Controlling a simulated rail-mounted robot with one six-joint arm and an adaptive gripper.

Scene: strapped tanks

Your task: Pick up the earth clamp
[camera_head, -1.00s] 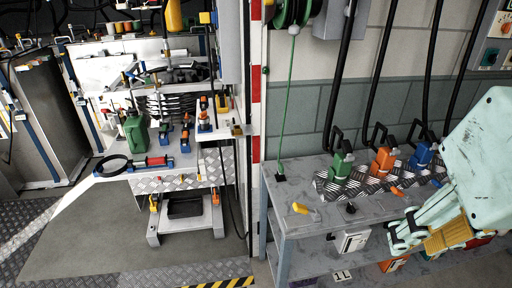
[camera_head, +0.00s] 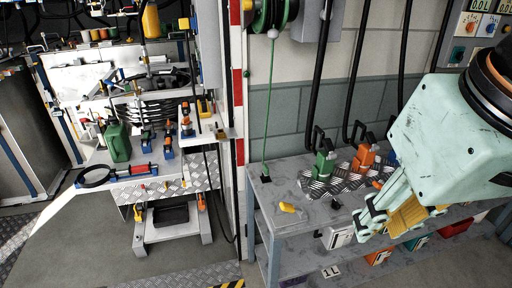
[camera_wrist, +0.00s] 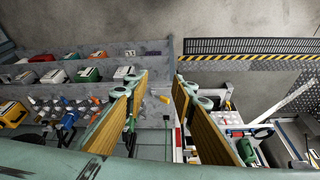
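A small black clamp-like piece (camera_head: 265,178), which I take for the earth clamp, sits at the back left corner of the grey bench (camera_head: 305,222). A thin green cable (camera_head: 267,110) runs up from it to a green reel (camera_head: 270,12). In the wrist view it seems to be the small dark spot (camera_wrist: 166,117) between the fingers, too small to tell its shape. My gripper (camera_head: 366,226) is above the bench's front edge, right of the clamp and apart from it. In the wrist view my gripper (camera_wrist: 160,78) is open and empty, its fingers wide apart.
A yellow piece (camera_head: 287,207) lies on the bench between clamp and gripper. Green (camera_head: 324,163) and orange (camera_head: 364,158) couplings with black hoses stand on a ribbed plate. A red-and-white post (camera_head: 238,90) rises left of the bench. Boxes fill the lower shelf.

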